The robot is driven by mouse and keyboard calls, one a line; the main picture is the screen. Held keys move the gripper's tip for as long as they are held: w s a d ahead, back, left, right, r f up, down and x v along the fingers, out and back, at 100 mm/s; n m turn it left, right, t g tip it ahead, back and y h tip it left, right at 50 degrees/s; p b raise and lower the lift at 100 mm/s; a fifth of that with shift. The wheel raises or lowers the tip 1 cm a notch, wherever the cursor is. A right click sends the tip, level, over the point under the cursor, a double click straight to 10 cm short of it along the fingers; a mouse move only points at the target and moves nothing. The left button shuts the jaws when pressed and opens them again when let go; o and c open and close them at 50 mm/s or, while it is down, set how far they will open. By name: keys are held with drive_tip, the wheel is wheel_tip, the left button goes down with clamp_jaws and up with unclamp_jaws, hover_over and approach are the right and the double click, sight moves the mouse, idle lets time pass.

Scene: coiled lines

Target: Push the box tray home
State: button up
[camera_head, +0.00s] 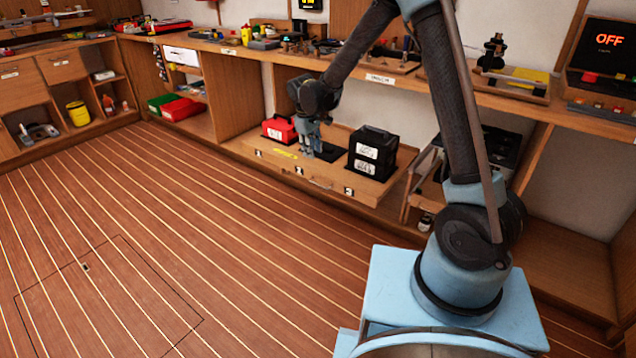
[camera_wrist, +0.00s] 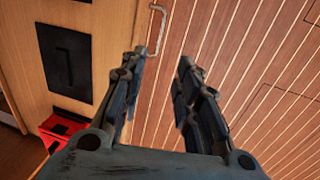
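The wooden box tray (camera_head: 340,184) stands pulled out from under the bench, low above the floor. It carries a black box (camera_head: 373,153) at its right and a red box (camera_head: 280,130) at its back left. A dark flat patch (camera_head: 328,152) lies between them. My gripper (camera_head: 310,150) points down over the tray in the head view. In the wrist view my gripper (camera_wrist: 160,75) is open and empty, its fingers spread near the tray's front edge, with floor between them. The tray's handle (camera_wrist: 157,28) shows just beyond the fingertips. Any contact cannot be told.
Green and red bins (camera_head: 182,108) sit on a low shelf at left. The long bench top (camera_head: 400,78) above holds tools and overhangs the tray. A shelf compartment with dark gear (camera_head: 497,150) stands right of the tray. The plank floor (camera_head: 150,220) in front is clear.

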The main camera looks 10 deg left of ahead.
sight(317, 184)
drive_tip(key=w+f, duration=0.1)
drive_tip(key=f, duration=0.4)
drive_tip(key=w+d+f, duration=0.1)
drive_tip(key=f, duration=0.5)
drive_tip(key=w+f, duration=0.1)
drive_tip(key=f, duration=0.4)
drive_tip(key=shift+d+f, duration=0.15)
drive_tip(key=shift+f, duration=0.15)
clamp_jaws()
drive_tip(key=shift+s, duration=0.1)
